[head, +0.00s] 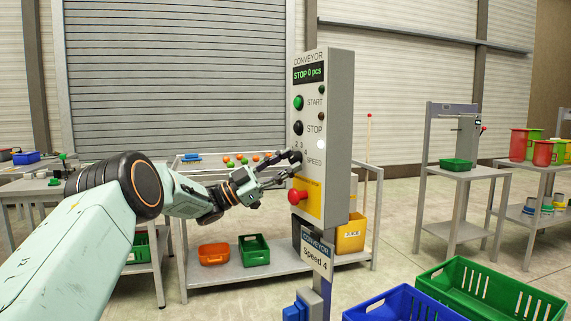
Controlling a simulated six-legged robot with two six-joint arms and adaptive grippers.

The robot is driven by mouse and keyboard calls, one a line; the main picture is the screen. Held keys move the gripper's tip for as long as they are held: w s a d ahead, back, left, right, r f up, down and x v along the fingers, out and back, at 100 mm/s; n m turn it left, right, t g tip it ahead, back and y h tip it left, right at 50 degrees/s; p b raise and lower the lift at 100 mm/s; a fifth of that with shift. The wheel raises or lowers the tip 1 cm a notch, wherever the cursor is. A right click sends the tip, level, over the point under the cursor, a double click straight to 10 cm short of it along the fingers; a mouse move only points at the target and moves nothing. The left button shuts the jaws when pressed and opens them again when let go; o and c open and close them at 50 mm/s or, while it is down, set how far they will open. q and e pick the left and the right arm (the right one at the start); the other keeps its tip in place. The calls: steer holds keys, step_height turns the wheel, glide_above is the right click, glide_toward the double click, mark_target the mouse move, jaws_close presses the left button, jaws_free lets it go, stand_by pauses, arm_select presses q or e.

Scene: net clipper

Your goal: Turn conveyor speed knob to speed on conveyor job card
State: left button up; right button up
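The conveyor control panel (341,130) stands upright in the middle of the head view, its display reading "STOP 0 pcs". The black speed knob (296,157) is low on its front face, beside the "SPEED" label, with the digits 2, 3 and 4 visible above it. The knob's pointer is too small to read. The conveyor job card (317,254) hangs below the panel and reads "Speed 4". My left gripper (290,166) reaches the knob from the left. Its fingers are apart, with the tips at or just beside the knob; contact is unclear. My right gripper is out of view.
A green start button (298,102) and black stop button (298,128) sit above the knob; a red emergency button (296,197) is close below. Blue (400,303) and green (495,290) crates stand at front right. A table (232,270) with bins is behind.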

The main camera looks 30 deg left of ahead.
arm_select(q)
steer(key=shift+o, duration=0.9)
steer(key=shift+r, duration=0.1)
steer(key=v, duration=1.2)
steer(key=shift+a, duration=0.1)
